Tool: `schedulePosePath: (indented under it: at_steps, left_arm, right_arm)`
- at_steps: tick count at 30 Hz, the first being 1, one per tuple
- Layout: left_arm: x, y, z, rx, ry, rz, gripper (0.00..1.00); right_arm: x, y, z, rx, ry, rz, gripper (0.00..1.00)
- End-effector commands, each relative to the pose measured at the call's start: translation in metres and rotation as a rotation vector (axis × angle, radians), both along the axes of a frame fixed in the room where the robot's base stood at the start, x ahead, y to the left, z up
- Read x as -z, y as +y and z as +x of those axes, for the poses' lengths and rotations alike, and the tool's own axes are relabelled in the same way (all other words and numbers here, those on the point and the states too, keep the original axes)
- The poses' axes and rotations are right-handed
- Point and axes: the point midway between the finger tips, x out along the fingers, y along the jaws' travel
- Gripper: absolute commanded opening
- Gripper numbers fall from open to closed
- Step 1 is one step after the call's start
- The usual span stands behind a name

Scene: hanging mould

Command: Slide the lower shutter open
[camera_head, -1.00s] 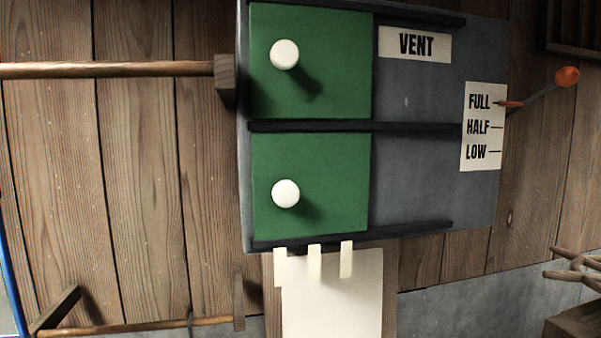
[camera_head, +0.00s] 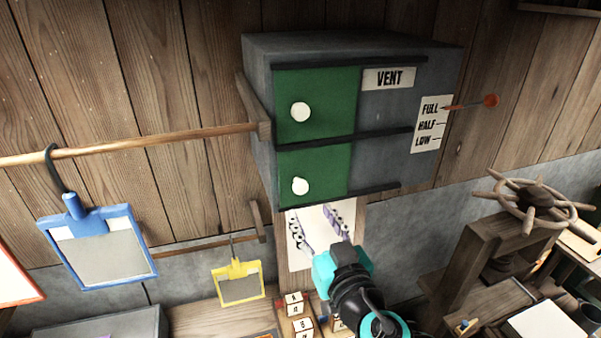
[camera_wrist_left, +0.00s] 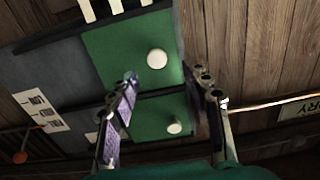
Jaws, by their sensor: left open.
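The vent box (camera_head: 385,130) hangs on the plank wall with two green shutters on dark rails. The lower shutter (camera_head: 325,170) sits at the left end of its track, with grey panel to its right, and has a round white knob (camera_head: 300,186). The upper shutter (camera_head: 330,95) is also at the left. My left gripper (camera_head: 316,222) is below the lower shutter, open and empty. In the left wrist view the picture is inverted; the lower shutter (camera_wrist_left: 105,45) and its knob (camera_wrist_left: 157,58) appear just beyond and between the open fingertips (camera_wrist_left: 160,76). My right gripper is not in view.
A red-tipped lever (camera_head: 490,101) sticks out at the box's right, by the FULL mark. A wooden rail (camera_head: 130,145) meets the box's left side. Blue (camera_head: 95,250) and yellow (camera_head: 240,282) frames hang left. A spoked wooden wheel (camera_head: 530,200) stands at right.

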Motion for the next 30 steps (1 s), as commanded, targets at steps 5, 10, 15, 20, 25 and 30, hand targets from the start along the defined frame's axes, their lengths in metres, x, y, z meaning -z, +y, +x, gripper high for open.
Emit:
schedulePosePath:
  at_steps: [5, 10, 15, 20, 25, 30]
  left_arm:
    - [-0.01, -0.003, 0.009, 0.007, -0.029, -0.011, 0.49]
    - [-0.01, 0.007, 0.036, 0.003, -0.027, -0.009, 0.49]
    - [-0.01, 0.014, 0.06, 0.004, -0.026, -0.008, 0.49]
    - [-0.009, 0.018, 0.071, 0.007, -0.025, -0.009, 0.49]
    - [-0.008, 0.018, 0.073, 0.009, -0.025, -0.009, 0.49]
    - [-0.008, 0.018, 0.073, 0.008, -0.025, -0.009, 0.33]
  right_arm:
    - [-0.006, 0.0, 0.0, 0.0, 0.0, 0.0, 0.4]
    - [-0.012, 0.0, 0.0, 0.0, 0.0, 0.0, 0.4]
    - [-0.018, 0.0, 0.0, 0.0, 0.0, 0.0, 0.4]
    - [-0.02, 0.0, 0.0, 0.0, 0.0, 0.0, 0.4]
    - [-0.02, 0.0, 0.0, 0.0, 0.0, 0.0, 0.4]
    - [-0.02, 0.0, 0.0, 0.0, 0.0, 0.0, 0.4]
